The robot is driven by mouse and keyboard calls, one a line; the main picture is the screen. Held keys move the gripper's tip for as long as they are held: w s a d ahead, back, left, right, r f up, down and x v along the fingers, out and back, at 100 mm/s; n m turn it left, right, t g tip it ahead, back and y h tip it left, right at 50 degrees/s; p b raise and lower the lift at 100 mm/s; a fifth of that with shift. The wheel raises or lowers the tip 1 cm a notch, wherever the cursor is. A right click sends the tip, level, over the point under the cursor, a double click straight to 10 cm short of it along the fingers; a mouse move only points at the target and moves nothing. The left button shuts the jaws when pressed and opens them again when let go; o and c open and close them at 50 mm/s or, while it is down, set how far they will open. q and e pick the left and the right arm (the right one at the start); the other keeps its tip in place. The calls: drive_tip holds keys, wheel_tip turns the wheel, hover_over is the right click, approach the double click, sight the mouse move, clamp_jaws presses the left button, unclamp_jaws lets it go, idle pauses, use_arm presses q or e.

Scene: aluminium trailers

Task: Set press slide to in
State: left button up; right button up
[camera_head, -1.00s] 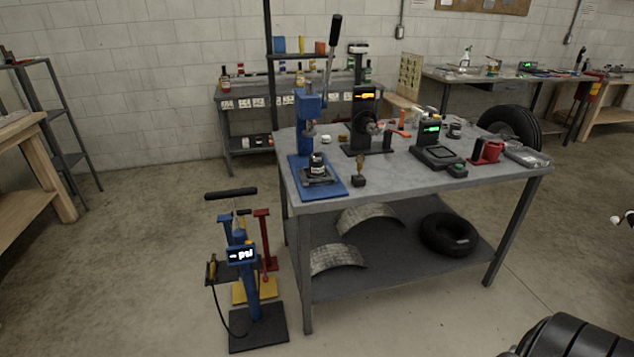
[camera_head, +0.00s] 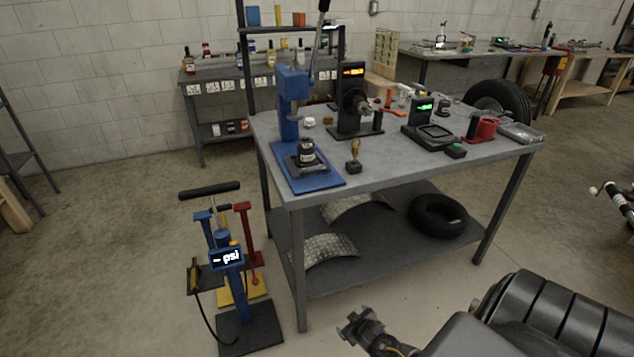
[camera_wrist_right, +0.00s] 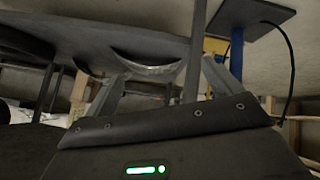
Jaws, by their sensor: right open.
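The blue press (camera_head: 291,105) stands upright at the left end of the grey workbench, with a long dark lever (camera_head: 318,35) rising from it. Its blue base plate (camera_head: 322,179) carries a dark slide (camera_head: 299,167) with a round black, labelled piece (camera_head: 306,151) on it. The slide sits toward the front of the plate, forward of the press column. My right gripper (camera_head: 353,322) is open and empty, low in front of the bench and well away from the press. Its two spread fingers show in the right wrist view (camera_wrist_right: 160,88). My left gripper is not in view.
The workbench (camera_head: 395,170) also holds a small stamp (camera_head: 354,158), a black machine with an orange display (camera_head: 353,100) and a scale (camera_head: 432,135). A blue pump stand (camera_head: 232,285) stands on the floor left of the bench.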

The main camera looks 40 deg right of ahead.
drive_tip(key=w+d+r+m+t+b, duration=0.1)
drive_tip(key=w+d+r+t, duration=0.2)
drive_tip(key=w+r, duration=0.6)
drive_tip(key=m+t+h+b, duration=0.2)
drive_tip(key=m+t+b, duration=0.15)
drive_tip(key=t, duration=0.25)
approach(318, 183)
wheel_tip(318, 183, up, 3)
drive_tip(key=shift+n, duration=0.25)
drive_tip(key=x, duration=1)
drive_tip(key=shift+d+r, duration=0.15)
drive_tip(key=shift+r, duration=0.05)
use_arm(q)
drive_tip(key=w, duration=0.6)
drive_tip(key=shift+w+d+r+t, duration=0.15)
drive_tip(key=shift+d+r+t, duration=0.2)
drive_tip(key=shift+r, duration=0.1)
